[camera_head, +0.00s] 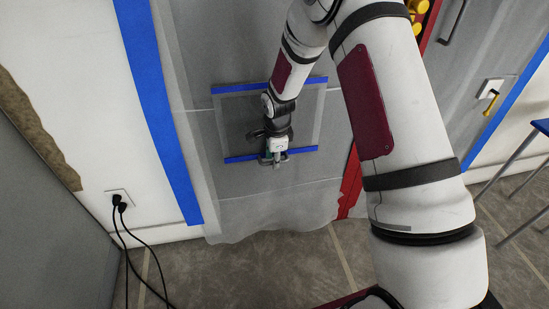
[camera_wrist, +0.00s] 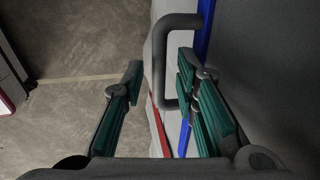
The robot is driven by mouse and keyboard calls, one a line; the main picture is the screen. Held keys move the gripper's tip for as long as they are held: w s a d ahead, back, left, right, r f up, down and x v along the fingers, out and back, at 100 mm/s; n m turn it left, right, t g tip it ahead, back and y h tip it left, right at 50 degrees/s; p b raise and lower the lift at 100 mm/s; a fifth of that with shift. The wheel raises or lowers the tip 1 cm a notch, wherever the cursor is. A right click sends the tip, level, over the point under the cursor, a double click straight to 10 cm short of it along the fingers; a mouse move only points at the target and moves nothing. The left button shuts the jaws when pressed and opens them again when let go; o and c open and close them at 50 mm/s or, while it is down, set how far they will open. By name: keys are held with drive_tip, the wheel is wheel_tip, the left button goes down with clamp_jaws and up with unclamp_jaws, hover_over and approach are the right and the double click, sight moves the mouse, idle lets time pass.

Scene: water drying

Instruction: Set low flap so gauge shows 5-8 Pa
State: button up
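The low flap (camera_head: 235,122) is a grey square panel in the plastic-covered wall, edged with blue strips at top and bottom. My gripper (camera_head: 275,160) is at its lower edge, in front of the bottom blue strip. In the wrist view my gripper (camera_wrist: 161,75) is open, its green-padded fingers apart. A dark U-shaped handle (camera_wrist: 161,60) lies near the fingertips, with its long bar between them in the picture. Contact cannot be told. The flap's opening angle is unclear, and I can make out no gauge reading.
Blue tape (camera_head: 160,110) runs down the wall at left, near an outlet with black cords (camera_head: 119,201). A red strip (camera_head: 350,185) is right of the flap. A blue stool (camera_head: 541,127) stands at far right. The tiled floor (camera_head: 270,270) below is clear.

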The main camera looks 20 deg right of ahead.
clamp_jaws()
drive_tip(key=s+r+g+p, duration=0.2)
drive_tip(key=s+g+p, duration=0.1)
drive_tip(key=s, duration=0.3)
drive_tip(key=shift+a+p, duration=0.3)
drive_tip(key=shift+p, duration=0.15)
drive_tip(key=shift+r, duration=0.1)
drive_tip(key=shift+o, duration=1.5)
unclamp_jaws()
